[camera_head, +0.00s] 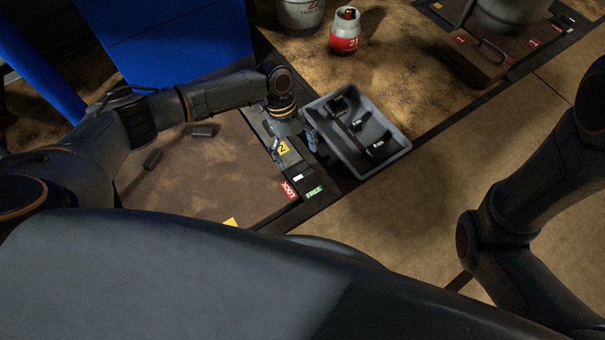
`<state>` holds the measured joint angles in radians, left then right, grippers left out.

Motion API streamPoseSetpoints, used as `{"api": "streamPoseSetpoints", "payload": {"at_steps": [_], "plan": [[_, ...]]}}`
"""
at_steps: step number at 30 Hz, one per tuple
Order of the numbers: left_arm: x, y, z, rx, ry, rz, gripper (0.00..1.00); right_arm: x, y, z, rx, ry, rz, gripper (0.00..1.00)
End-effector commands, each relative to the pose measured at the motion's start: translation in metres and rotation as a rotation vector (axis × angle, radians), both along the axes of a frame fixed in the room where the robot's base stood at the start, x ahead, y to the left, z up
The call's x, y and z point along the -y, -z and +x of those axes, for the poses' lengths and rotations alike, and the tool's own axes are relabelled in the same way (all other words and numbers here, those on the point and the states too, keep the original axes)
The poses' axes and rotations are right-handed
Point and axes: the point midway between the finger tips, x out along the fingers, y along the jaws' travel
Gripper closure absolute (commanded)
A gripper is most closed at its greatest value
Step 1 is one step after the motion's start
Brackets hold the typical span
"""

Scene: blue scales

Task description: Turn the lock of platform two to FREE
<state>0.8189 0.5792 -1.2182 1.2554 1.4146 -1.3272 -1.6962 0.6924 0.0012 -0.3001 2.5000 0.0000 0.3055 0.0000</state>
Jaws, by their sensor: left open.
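My left gripper (292,147) points down over the edge by the "2" label and is open. It hides part of the edge, and I cannot make out the lock's lever or its position. My right arm shows at the right, but its gripper is out of view.
A grey tray (398,148) with several black items stands right of my left gripper. Two dark blocks (203,131) lie on the platform. A red and white cylinder (345,32) stands behind. A blue cabinet (165,45) stands at the back left. Floor at the lower right is clear.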

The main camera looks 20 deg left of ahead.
Motion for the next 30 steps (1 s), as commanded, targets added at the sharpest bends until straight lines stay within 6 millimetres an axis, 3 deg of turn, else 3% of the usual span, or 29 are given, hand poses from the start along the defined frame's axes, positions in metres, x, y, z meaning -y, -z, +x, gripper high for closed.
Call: {"api": "streamPoseSetpoints", "payload": {"at_steps": [1, 3, 9, 23, 30], "plan": [[0.004, 0.018, -0.003, -0.002, 0.001, 0.0, 0.16, 0.0, 0.012, -0.001, 0.003, 0.0, 0.0, 0.6], [0.008, 0.031, -0.006, -0.001, 0.0, 0.001, 0.16, 0.0, 0.02, -0.002, 0.004, 0.001, -0.001, 0.6], [0.017, 0.055, -0.013, 0.0, -0.001, 0.0, 0.16, 0.0, 0.036, -0.001, 0.004, 0.001, -0.001, 0.6], [0.021, 0.063, -0.016, 0.001, -0.002, -0.001, 0.16, 0.0, 0.04, -0.002, 0.004, 0.0, -0.001, 0.6], [0.021, 0.063, -0.016, 0.001, -0.002, -0.001, 0.65, 0.0, 0.04, -0.002, 0.004, 0.0, -0.001, 0.6]]}}
